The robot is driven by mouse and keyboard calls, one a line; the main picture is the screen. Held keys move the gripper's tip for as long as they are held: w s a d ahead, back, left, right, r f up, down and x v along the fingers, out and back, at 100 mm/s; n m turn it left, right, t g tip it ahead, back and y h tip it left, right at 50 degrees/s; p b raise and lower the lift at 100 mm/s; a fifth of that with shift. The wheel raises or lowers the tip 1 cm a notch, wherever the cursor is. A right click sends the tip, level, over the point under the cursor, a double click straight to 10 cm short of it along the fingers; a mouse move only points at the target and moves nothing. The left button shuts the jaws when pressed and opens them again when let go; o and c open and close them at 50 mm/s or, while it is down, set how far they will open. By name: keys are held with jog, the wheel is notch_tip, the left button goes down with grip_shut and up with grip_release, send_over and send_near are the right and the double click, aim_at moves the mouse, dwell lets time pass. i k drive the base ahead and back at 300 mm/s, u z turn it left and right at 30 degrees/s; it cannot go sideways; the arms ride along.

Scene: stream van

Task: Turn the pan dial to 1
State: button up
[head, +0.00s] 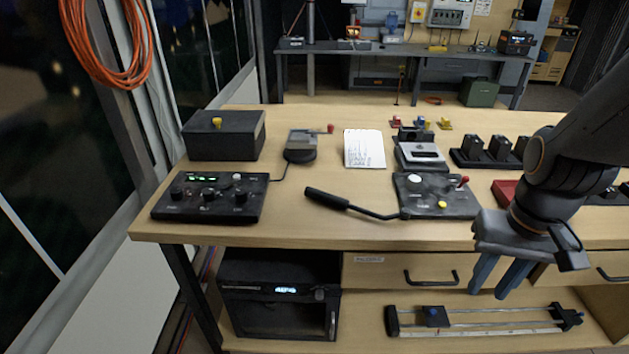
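A black control box (210,197) sits at the front left of the bench, with small lit green displays along its top. It carries three black dials: a left dial (178,193), a middle dial (207,194) and a right dial (240,197). Small white labels lie below them, too small to read, so I cannot tell which is the pan dial or where each points. My gripper (489,294) hangs at the bench's front edge on the right, fingers pointing down. It is open and empty, far to the right of the control box.
A panel (435,196) with a long black lever (328,198) lies between the box and my gripper. A black case (224,136), a handheld device (303,145) and a notepad (364,149) stand behind. Bare bench (300,228) lies along the front edge.

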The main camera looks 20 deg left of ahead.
aim_at(177, 194)
jog(key=u, duration=1.7)
jog(key=k, duration=0.55)
jog(key=u, duration=0.8)
jog(key=i, duration=0.85)
jog(key=z, duration=0.3)
